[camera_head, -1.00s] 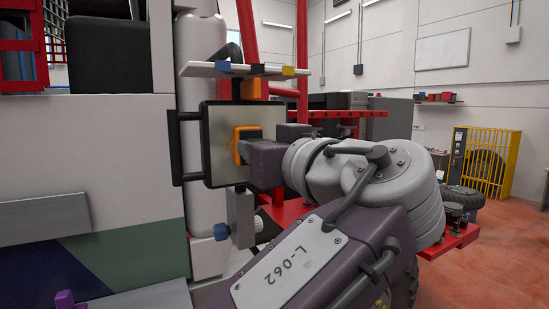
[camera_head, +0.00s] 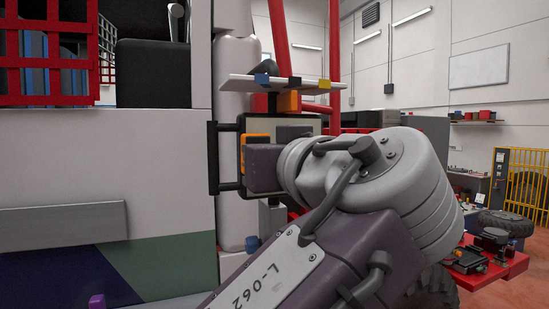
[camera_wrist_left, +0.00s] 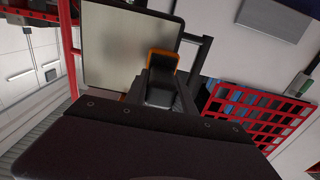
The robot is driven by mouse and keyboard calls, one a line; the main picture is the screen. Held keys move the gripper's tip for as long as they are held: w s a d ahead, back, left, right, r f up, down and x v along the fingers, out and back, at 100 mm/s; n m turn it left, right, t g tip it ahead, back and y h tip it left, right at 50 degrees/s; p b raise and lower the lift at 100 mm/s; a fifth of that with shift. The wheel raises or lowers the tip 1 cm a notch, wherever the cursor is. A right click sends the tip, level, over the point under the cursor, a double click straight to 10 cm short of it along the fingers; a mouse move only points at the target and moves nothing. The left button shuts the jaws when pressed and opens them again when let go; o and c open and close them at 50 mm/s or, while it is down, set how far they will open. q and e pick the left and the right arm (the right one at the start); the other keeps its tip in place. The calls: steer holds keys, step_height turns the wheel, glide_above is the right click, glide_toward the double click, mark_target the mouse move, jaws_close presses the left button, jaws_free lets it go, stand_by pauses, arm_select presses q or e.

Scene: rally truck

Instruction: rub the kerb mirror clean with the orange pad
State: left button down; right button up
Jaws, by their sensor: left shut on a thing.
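The kerb mirror (camera_head: 259,121) is a dark-framed rectangle on a black bracket at the truck's side. In the left wrist view, its face (camera_wrist_left: 112,45) looks dull grey-beige with a darker, smudgy area near the pad. My left gripper (camera_head: 250,151) is shut on the orange pad (camera_head: 257,138) and holds it in front of the mirror's left part. In the wrist view, the gripper (camera_wrist_left: 161,82) holds the pad (camera_wrist_left: 165,54) over the face near its right edge. I cannot tell whether the pad touches the glass. My wrist hides much of the mirror. My right gripper is not in view.
A white ledge (camera_head: 285,85) with coloured blocks sits just above the mirror. The black bracket (camera_head: 212,158) stands close on its left, beside the white truck body (camera_head: 100,155). A red stand (camera_head: 510,262) and a tyre (camera_head: 507,222) are at the right.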

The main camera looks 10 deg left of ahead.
arm_select(q)
steer(key=shift+r+p, duration=0.35)
steer(key=shift+r, duration=0.4)
steer(key=shift+w+d, duration=0.1)
